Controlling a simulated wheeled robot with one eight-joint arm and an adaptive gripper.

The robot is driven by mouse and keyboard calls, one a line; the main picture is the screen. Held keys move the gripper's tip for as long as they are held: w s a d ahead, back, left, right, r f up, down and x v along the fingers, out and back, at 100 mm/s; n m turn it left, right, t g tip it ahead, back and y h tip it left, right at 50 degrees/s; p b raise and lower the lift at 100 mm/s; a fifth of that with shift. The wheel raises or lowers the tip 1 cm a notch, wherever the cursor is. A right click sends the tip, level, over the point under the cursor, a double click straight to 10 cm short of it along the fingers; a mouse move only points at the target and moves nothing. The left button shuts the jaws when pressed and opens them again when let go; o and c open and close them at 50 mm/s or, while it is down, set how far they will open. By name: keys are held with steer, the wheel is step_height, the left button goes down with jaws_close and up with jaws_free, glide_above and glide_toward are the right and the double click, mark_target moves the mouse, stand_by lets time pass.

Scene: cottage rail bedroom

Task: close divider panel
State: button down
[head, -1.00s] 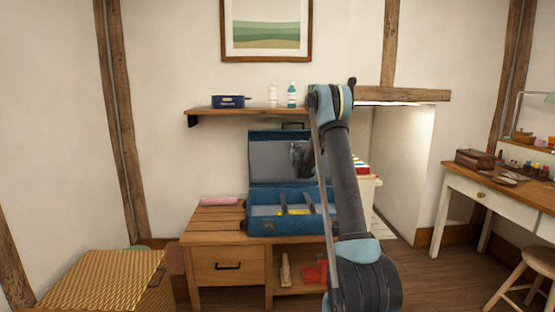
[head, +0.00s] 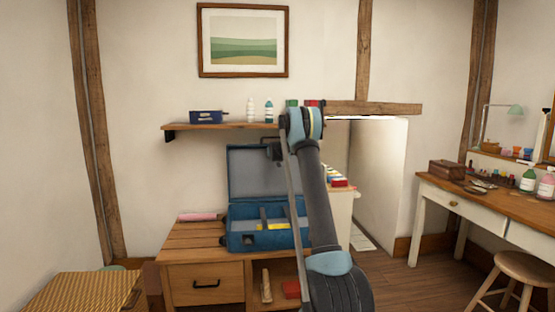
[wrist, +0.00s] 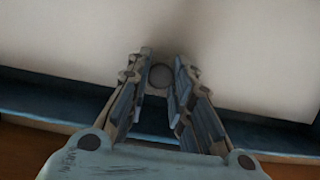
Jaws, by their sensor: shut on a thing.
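The open blue case (head: 240,240) stands on the wooden bench with its lid raised against the wall side. A grey panel (head: 250,180) covers the inside of the lid; I take it to be the divider panel. My gripper (head: 273,150) is at the lid's upper edge, partly hidden by my arm. In the wrist view my gripper (wrist: 159,80) has its fingers on both sides of a small round knob (wrist: 160,75) in front of a pale panel (wrist: 230,50). A blue edge of the case (wrist: 60,95) runs below the panel.
The case's lower tray has dividers and something yellow (head: 271,226). A wall shelf (head: 215,126) with bottles and a blue box (head: 206,117) is just above the lid.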

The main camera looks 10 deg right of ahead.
steer(key=shift+a+r, duration=0.1)
steer(key=shift+a, duration=0.15)
steer(key=c, duration=1.4)
jaws_free()
steer(key=shift+o, duration=0.2)
steer(key=shift+s, duration=0.1)
steer(key=v, duration=1.1)
steer(key=shift+s, duration=0.3)
